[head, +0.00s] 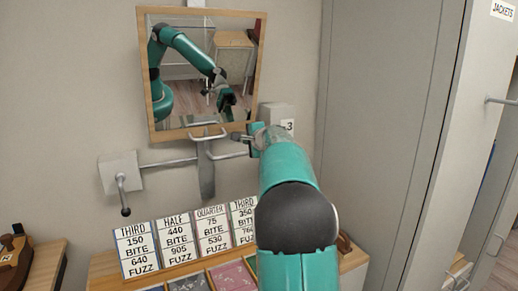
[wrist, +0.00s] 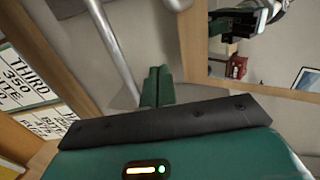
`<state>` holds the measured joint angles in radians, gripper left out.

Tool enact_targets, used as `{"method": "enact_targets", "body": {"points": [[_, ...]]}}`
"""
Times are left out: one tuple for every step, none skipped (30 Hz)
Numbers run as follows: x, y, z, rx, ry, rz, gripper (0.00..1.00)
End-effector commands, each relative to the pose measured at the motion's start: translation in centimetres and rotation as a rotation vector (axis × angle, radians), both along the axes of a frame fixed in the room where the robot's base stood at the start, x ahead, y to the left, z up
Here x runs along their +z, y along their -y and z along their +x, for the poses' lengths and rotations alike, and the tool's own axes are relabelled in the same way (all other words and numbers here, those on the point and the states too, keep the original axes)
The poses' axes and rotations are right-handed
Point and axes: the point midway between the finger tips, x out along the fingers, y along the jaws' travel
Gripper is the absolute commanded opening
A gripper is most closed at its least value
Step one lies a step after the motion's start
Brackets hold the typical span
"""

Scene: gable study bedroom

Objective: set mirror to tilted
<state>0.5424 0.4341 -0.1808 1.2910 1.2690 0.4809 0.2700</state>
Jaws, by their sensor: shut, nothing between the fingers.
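The mirror (head: 205,75) hangs on the wall in a wooden frame, upper left of centre in the head view. Its glass reflects my arm and a wooden piece of furniture. A pale U-shaped handle (head: 208,134) shows at its lower edge, above a grey metal bracket (head: 206,172). My gripper (head: 243,138) is just below the mirror's lower right corner, partly hidden by my arm. In the wrist view, my fingers (wrist: 157,86) are together and empty, left of the mirror's wooden edge (wrist: 194,45). I cannot tell whether they touch anything.
A horizontal metal rod (head: 168,163) runs from a grey wall box (head: 121,171) with a black-knobbed lever (head: 124,196). Another box (head: 277,116) is behind my arm. Several lettered cards (head: 178,241) stand on a wooden unit below. A tall grey cabinet (head: 385,120) stands right.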

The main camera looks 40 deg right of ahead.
Motion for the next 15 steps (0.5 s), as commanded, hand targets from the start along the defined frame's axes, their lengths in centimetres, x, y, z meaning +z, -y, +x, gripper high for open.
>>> {"method": "enact_targets", "body": {"points": [[0.0, -0.4, -0.6, 0.002, 0.0, 0.004, 0.0], [0.0, -0.5, -1.1, 0.002, 0.0, 0.003, 0.0], [0.1, -0.7, -1.7, 0.002, 0.0, 0.003, 0.0], [0.1, -0.8, -2.2, 0.001, 0.0, 0.003, 0.0], [0.1, -0.9, -2.8, 0.0, 0.001, 0.002, 0.0], [0.1, -1.0, -3.5, 0.0, 0.0, 0.002, 0.0], [0.2, -1.2, -4.0, 0.001, -0.001, 0.001, 0.0], [0.2, -1.4, -4.5, 0.001, 0.0, 0.003, 0.0], [0.2, -1.6, -5.1, 0.002, -0.001, 0.002, 0.0], [0.2, -1.7, -5.5, 0.003, -0.001, 0.002, 0.0], [0.1, -1.8, -5.9, 0.002, -0.002, 0.002, 0.0], [0.2, -1.9, -6.4, 0.002, -0.001, 0.001, 0.0], [0.2, -1.9, -6.7, 0.002, -0.002, 0.001, 0.0], [0.2, -2.0, -7.0, 0.002, -0.001, 0.002, 0.0], [0.2, -2.0, -7.3, 0.002, -0.001, 0.002, 0.0]]}}
